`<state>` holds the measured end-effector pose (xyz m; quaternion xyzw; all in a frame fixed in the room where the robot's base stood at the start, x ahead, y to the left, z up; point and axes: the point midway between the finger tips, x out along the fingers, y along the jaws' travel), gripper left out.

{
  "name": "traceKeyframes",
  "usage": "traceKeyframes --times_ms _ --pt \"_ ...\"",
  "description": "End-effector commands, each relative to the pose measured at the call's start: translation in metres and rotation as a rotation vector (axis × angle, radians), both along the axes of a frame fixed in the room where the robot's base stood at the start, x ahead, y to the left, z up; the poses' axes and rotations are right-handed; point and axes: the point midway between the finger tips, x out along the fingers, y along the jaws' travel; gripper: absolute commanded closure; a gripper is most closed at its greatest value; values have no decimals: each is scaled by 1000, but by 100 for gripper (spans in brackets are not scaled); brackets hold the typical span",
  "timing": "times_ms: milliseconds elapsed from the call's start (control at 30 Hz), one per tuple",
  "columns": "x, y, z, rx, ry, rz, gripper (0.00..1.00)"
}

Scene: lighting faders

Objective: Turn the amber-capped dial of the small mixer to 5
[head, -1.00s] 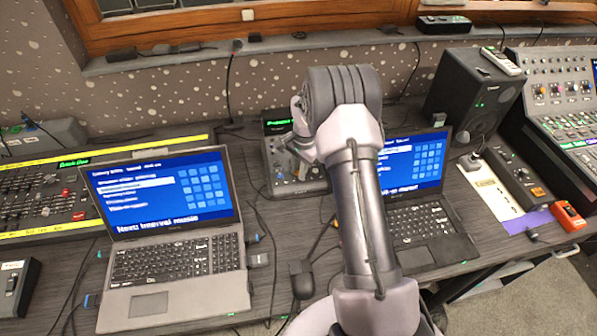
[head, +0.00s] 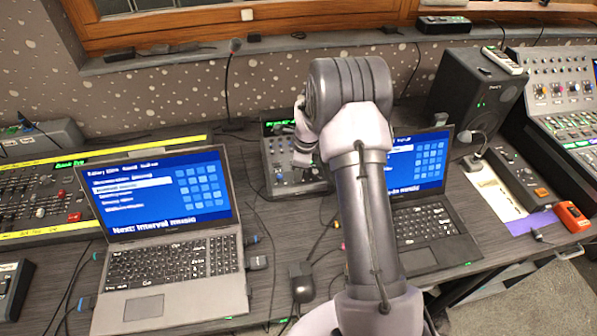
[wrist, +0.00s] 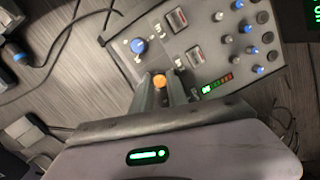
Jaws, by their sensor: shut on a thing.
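The small mixer (wrist: 190,55) fills the upper middle of the wrist view, a grey panel with white, blue and dark knobs. Its amber-capped dial (wrist: 159,80) sits near the panel's lower edge. My gripper (wrist: 160,88) has its two fingers on either side of this dial and is shut on it. The fingers hide the dial's sides and any scale marks around it, so its setting cannot be read. In the head view the mixer (head: 284,174) stands behind the two laptops, and my arm covers its right part.
A larger blue knob (wrist: 138,46) is close to the amber dial. A small lit meter (wrist: 217,83) lies right of the fingers. The left laptop (head: 165,300) and right laptop (head: 425,225) stand in front. A black speaker (head: 478,90) stands at right; cables cross the desk.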

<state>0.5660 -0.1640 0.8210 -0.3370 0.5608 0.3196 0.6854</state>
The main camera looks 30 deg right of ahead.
Motion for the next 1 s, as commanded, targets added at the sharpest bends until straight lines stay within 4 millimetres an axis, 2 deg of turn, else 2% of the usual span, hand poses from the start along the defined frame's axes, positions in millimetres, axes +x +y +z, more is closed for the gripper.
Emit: traceKeyframes --times_ms 500,1000 --pt "0 1 0 37 -12 -359 100" --pt "-1 1 0 48 -14 -456 100"
